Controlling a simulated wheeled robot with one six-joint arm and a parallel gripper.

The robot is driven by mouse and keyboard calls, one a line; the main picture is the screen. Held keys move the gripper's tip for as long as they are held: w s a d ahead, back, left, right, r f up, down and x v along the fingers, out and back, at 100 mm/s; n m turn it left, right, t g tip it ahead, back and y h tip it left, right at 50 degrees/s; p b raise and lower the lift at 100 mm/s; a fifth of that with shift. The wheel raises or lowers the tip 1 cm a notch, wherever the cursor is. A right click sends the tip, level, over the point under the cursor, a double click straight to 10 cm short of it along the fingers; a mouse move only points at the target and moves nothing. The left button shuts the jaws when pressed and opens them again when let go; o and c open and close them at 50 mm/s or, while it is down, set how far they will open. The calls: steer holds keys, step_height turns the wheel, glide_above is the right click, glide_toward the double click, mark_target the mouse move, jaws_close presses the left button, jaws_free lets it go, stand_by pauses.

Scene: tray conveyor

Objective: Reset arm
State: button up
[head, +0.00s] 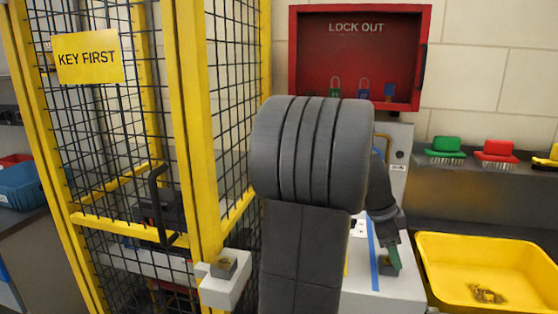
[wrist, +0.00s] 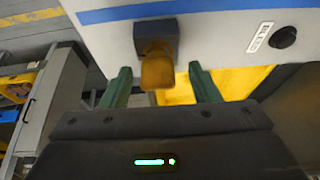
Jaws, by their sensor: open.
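My gripper (head: 393,257) is at the front of the grey-white cabinet (head: 385,298), beside its blue stripe, pointing down. In the wrist view my gripper (wrist: 160,76) is open, with one green finger on each side of a brass-coloured tab (wrist: 157,74). The tab sticks out of a dark square block (wrist: 157,37) on the cabinet face. Gaps show between the tab and both fingers, so nothing is held. A black round button (wrist: 284,37) with a small label sits right of the block. My arm hides part of the cabinet in the head view.
A yellow mesh cage (head: 205,130) with a "KEY FIRST" sign (head: 87,58) stands left; a white box (head: 226,286) sits by its post. A red lock-out box (head: 360,55) hangs behind. A yellow bin (head: 490,250) and brushes (head: 497,148) are at right.

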steer(key=shift+s+a+r+n+t, duration=0.1)
steer(key=shift+n+t, duration=0.2)
steer(key=shift+n, duration=0.3)
